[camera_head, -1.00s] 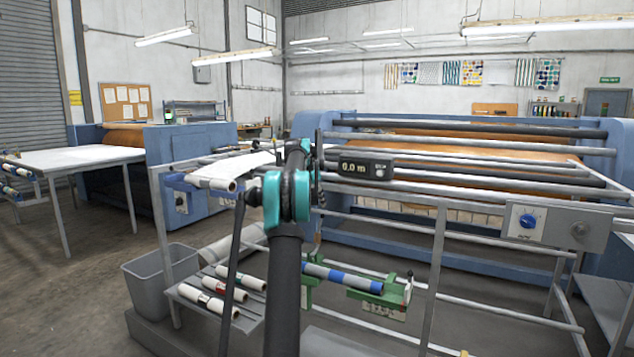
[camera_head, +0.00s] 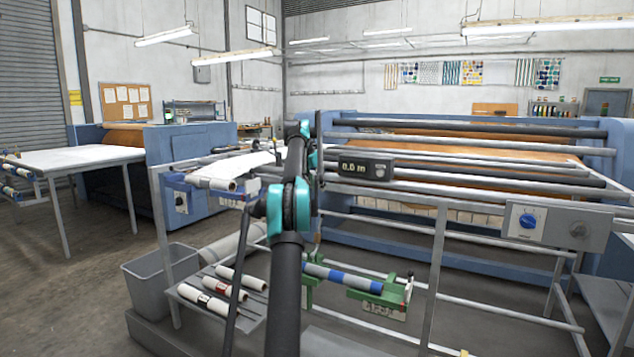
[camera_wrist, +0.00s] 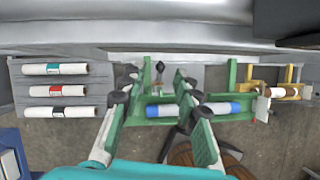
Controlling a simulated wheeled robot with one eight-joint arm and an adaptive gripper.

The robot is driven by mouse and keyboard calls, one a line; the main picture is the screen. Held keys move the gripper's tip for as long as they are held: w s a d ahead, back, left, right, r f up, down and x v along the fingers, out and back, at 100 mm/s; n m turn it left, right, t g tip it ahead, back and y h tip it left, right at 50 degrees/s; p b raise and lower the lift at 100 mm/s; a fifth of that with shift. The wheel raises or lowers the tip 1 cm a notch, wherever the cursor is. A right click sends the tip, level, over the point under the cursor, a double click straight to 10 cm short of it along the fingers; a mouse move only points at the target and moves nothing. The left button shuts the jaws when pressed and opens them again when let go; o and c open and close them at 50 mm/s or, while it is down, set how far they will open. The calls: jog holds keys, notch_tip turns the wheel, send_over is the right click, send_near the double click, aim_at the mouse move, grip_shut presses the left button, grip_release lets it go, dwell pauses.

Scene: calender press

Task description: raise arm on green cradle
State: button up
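The green cradle (camera_head: 375,293) stands low behind the front rail in the head view, bearing a dark roll with blue and pale bands (camera_head: 340,278). It also shows in the wrist view (camera_wrist: 232,75), with its roll (camera_wrist: 215,109) lying across it. A black knob on a thin stem (camera_wrist: 160,68) rises at the cradle's left part in the wrist view. My gripper (camera_wrist: 155,82) is open, with its teal fingers spread on either side of the knob's stem in the picture. I see no contact, and the depth between them is unclear.
A shelf with white rolls (camera_head: 222,296) and a grey bin (camera_head: 158,285) stand left of the cradle. A yellow cradle (camera_wrist: 290,91) is to its right in the wrist view. Metal rails and a control box (camera_head: 556,226) stand in front of the blue press.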

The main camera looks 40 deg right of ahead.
jog(key=shift+r, duration=0.9)
